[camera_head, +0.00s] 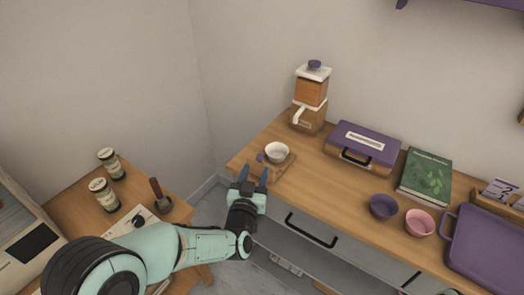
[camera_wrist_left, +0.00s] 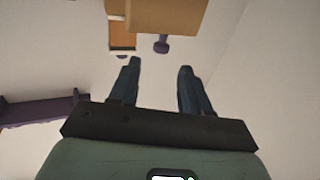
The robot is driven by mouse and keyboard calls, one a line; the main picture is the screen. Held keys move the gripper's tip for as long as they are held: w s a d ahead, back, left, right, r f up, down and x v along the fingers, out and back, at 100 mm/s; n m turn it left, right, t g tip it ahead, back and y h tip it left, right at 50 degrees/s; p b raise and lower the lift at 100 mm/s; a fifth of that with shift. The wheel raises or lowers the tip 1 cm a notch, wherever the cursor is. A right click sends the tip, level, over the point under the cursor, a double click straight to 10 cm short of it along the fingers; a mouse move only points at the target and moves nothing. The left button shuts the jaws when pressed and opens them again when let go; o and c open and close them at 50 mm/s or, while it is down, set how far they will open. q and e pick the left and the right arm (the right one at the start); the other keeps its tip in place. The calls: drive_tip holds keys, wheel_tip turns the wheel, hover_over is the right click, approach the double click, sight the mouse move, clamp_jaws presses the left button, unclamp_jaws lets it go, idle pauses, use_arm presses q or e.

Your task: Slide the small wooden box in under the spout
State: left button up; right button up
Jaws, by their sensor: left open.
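The small wooden box (camera_head: 287,170) sits near the left front corner of the cart top, with a white bowl (camera_head: 277,152) on it. A purple knob (camera_head: 260,157) sticks out on its left; the box (camera_wrist_left: 175,18) and knob (camera_wrist_left: 162,45) also show in the left wrist view. The grinder (camera_head: 311,92), wooden with a white top, stands behind it near the wall, with a white spout (camera_head: 298,113) at its front. My left gripper (camera_head: 254,174) is open and empty, its blue fingers just in front of the box. Contact cannot be told. My right gripper is out of view.
A purple case (camera_head: 363,142), a green book (camera_head: 426,176), a purple cup (camera_head: 384,206), a pink cup (camera_head: 420,222) and a purple tray (camera_head: 488,250) stand to the right. The top between box and grinder looks clear.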

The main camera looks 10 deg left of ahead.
sight(260, 158)
use_arm(q)
drive_tip(key=w, duration=0.9)
drive_tip(key=shift+w+a, duration=0.25)
drive_tip(key=shift+a, duration=0.05)
clamp_jaws()
